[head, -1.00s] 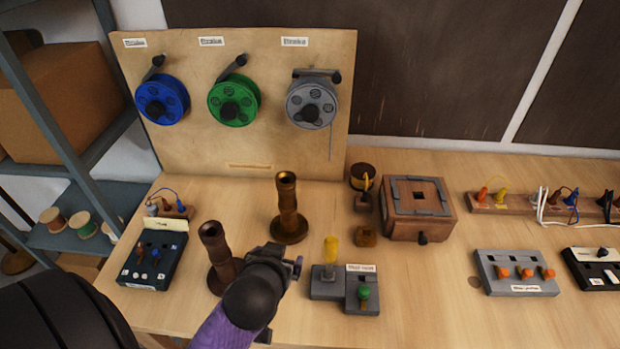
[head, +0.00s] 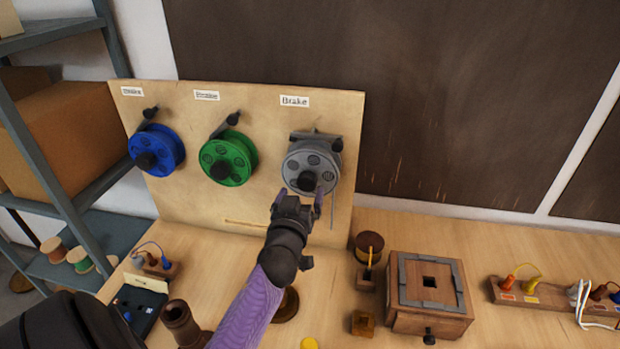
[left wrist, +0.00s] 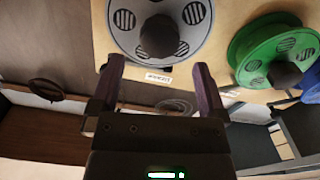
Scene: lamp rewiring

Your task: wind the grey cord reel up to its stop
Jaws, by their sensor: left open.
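The grey cord reel (head: 312,164) hangs on the upright board at the right, under a "Brake" label. Its dark knob (head: 307,181) sticks out low on its face, and a cord hangs down at its right. My left gripper (head: 298,198) is open and empty just below the knob. In the left wrist view, the grey reel (left wrist: 125,28) and its knob (left wrist: 159,37) stand beyond the spread fingers (left wrist: 155,88), apart from them. The brake lever (head: 335,145) sits at the reel's upper right. My right gripper is not in view.
A green reel (head: 228,158) and a blue reel (head: 157,150) hang to the left on the same board (head: 240,110). A metal shelf (head: 40,150) stands at the far left.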

